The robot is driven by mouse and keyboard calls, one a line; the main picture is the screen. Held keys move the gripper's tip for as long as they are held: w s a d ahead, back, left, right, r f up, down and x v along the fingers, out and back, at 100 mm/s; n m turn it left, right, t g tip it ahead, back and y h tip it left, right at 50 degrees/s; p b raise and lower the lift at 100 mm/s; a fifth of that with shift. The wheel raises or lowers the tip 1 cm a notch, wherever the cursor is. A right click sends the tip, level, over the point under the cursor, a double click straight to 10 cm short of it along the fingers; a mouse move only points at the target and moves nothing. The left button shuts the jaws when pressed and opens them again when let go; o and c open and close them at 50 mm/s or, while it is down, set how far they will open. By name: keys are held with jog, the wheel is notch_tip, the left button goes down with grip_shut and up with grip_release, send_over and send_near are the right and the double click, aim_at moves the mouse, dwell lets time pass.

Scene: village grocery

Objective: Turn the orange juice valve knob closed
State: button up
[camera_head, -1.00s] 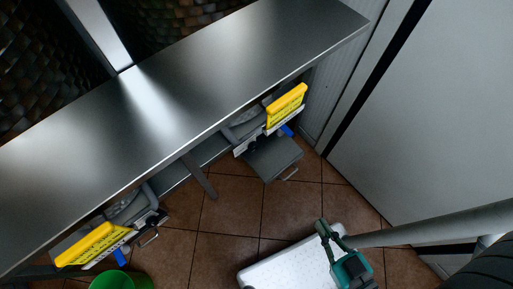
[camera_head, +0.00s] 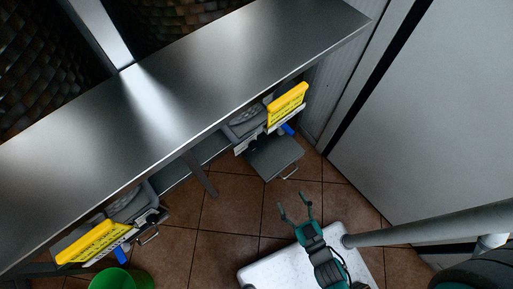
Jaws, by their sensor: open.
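Two grey machines sit under the steel counter, each with a yellow panel and a small blue part that looks like a valve knob. The right one has a yellow panel (camera_head: 287,105) and a blue knob (camera_head: 288,129). The left one has a yellow panel (camera_head: 93,243) and a blue knob (camera_head: 121,255). I cannot read which one is the orange juice, nor tell how either knob is turned. My gripper (camera_head: 294,203) is open and empty, its two fingers spread and pointing up in the picture. It is apart from both machines, below the right one in the picture.
The steel counter (camera_head: 190,75) overhangs both machines. A grey tray (camera_head: 272,157) juts out below the right machine. A green bucket (camera_head: 122,279) stands below the left one. A large pale panel (camera_head: 430,110) bounds the right. Tiled floor (camera_head: 225,215) lies clear between the machines.

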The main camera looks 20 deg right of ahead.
aim_at(254, 145)
jog(key=w+d+f+n+y, duration=0.2)
jog(key=w+f+n+y, duration=0.1)
jog(key=w+f, duration=1.15)
jog(key=w+a+r, duration=0.1)
jog(key=w+a, duration=0.1)
jog(key=w, duration=1)
jog(key=shift+r+y, duration=0.3)
jog(key=shift+w+a, duration=0.1)
jog(key=c, duration=1.1)
